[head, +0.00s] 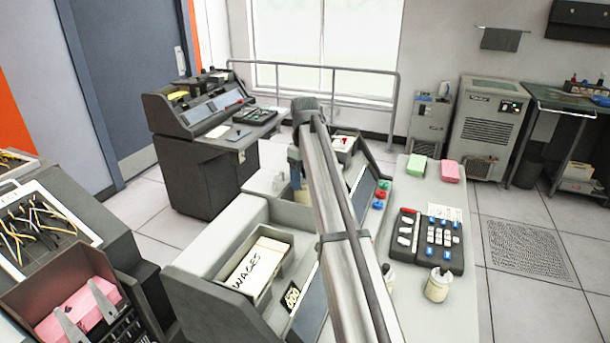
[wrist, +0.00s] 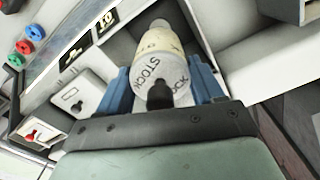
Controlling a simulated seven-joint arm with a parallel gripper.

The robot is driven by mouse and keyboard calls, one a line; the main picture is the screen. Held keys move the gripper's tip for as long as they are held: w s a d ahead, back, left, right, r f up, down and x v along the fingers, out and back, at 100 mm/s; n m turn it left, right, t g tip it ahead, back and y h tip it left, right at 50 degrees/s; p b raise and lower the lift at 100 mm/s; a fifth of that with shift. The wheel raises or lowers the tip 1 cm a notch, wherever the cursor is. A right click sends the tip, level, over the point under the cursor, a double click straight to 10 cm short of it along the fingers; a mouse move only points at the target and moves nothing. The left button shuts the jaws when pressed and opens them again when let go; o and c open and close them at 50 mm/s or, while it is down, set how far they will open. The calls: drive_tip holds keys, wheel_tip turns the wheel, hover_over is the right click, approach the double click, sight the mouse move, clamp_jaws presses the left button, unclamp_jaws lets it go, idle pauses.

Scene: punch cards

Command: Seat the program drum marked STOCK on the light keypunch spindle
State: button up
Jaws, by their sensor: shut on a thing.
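The STOCK drum (wrist: 172,88) is a pale cylinder with black lettering and a dark knob on its near end. In the wrist view it sits between the blue fingers of my gripper (wrist: 162,82), which is shut on it. In the head view my gripper (head: 295,160) is over the light keypunch (head: 215,255), and my arm covers much of that machine. The light keypunch also shows in the wrist view, with a pale panel (wrist: 85,92) beside the drum. I cannot make out the spindle, or whether the drum touches it.
A card box marked WAGES (head: 257,268) lies in the light machine's near part. The light desk (head: 420,290) holds a keypad (head: 435,240), a pot (head: 438,285), and green (head: 416,165) and pink (head: 448,171) blocks. A dark keypunch (head: 205,150) stands at the back left.

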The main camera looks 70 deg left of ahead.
sight(305, 203)
drive_tip(key=shift+f, duration=4.7)
idle(1.0)
drive_tip(key=o, duration=1.3)
drive_tip(key=shift+o, duration=0.6)
drive_tip(key=shift+r, duration=4.5)
